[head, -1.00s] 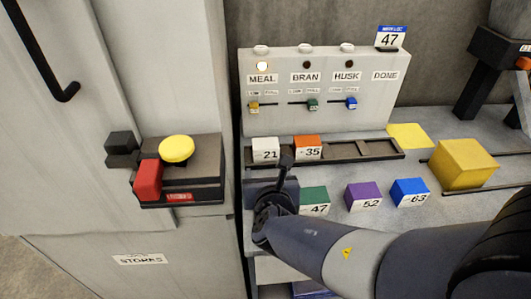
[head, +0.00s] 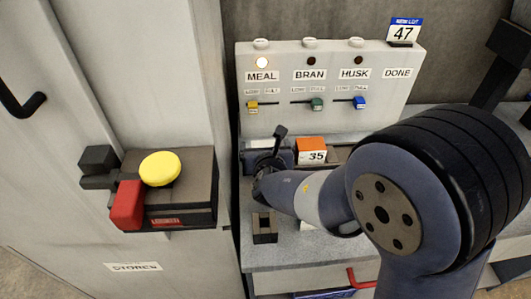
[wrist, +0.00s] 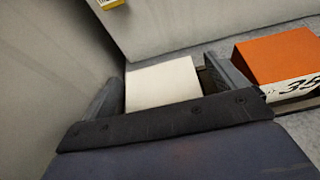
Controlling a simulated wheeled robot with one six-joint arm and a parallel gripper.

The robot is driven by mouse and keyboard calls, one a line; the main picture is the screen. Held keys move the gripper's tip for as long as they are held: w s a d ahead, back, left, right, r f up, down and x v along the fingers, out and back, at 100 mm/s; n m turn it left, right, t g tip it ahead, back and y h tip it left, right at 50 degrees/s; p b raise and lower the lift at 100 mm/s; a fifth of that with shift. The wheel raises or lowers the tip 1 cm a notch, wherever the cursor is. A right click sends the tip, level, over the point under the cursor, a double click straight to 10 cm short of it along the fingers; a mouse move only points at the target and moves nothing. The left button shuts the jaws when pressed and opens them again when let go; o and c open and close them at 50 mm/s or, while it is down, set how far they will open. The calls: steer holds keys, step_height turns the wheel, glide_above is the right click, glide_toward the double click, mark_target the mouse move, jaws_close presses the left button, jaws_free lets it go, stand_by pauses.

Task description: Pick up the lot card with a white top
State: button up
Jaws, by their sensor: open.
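The lot card with a white top (wrist: 160,84) shows in the wrist view, standing in the dark rack. My gripper (wrist: 168,76) is open, with one finger on the left of the card and the other on the right. I cannot tell whether the fingers touch it. In the head view my gripper (head: 268,157) is over the rack's left end and hides most or all of the white card. The orange card marked 35 (head: 311,150) stands in the rack just to the right, and it also shows in the wrist view (wrist: 277,55).
A grey console (head: 330,75) with MEAL, BRAN and HUSK sliders rises behind the rack. A sign reading 47 (head: 403,33) stands on it. A box with a yellow button (head: 160,168) is at left. A small dark block (head: 265,228) sits in front. My arm hides the counter's right side.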

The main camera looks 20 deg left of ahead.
steer(key=shift+c, duration=0.2)
steer(key=c, duration=1.1)
steer(key=shift+r, duration=0.15)
step_height(320, 180, up, 10)
steer(key=p, duration=0.3)
